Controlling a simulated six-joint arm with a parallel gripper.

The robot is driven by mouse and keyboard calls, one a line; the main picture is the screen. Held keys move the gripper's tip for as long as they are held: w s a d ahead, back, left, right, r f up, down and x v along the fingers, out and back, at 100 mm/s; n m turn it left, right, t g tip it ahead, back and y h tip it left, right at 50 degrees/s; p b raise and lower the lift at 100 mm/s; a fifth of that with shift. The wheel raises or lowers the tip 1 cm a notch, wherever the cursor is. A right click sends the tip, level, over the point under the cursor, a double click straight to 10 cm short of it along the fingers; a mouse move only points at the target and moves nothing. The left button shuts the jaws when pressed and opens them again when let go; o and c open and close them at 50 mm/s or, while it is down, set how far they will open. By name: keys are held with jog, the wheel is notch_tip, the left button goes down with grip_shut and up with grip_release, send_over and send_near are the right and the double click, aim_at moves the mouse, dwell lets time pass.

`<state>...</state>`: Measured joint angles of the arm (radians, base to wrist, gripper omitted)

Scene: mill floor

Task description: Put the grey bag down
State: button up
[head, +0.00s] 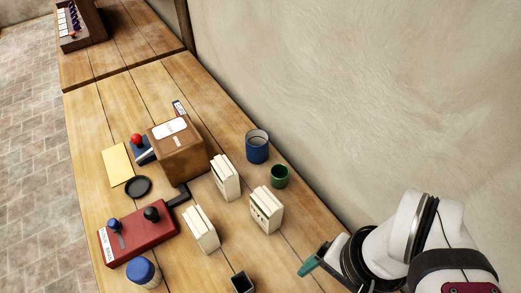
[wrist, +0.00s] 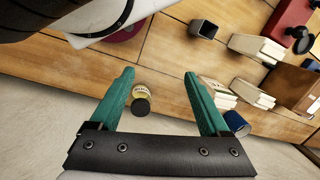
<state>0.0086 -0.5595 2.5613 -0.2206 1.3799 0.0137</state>
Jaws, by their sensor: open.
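No bag that is plainly grey shows in either view. Three pale, cream-coloured upright packs stand on the wooden table: a rear one (head: 225,178), a front one (head: 201,229) and a right one (head: 265,211). They also show at the right of the wrist view (wrist: 258,48). My gripper (wrist: 158,75) has its teal fingers spread wide, with nothing held between them. In the head view one teal finger (head: 312,260) shows at the table's wall-side edge, right of the packs and apart from them.
A blue cup (head: 257,147) and green cup (head: 279,176) stand near the wall. A brown box (head: 177,152), red control box (head: 138,233), dark open container (head: 241,283) and blue-lidded jar (head: 143,273) crowd the table. A black-lidded jar (wrist: 141,98) shows between my fingers.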

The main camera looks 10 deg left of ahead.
jog(key=n+g+h, duration=0.3)
jog(key=n+h, duration=0.2)
jog(key=n, duration=1)
send_over(238, 276)
jog(key=w+a, duration=0.3)
notch_tip(238, 276, down, 7)
jog(key=x, duration=1.3)
jog(key=shift+s+d+f, duration=0.1)
grip_shut()
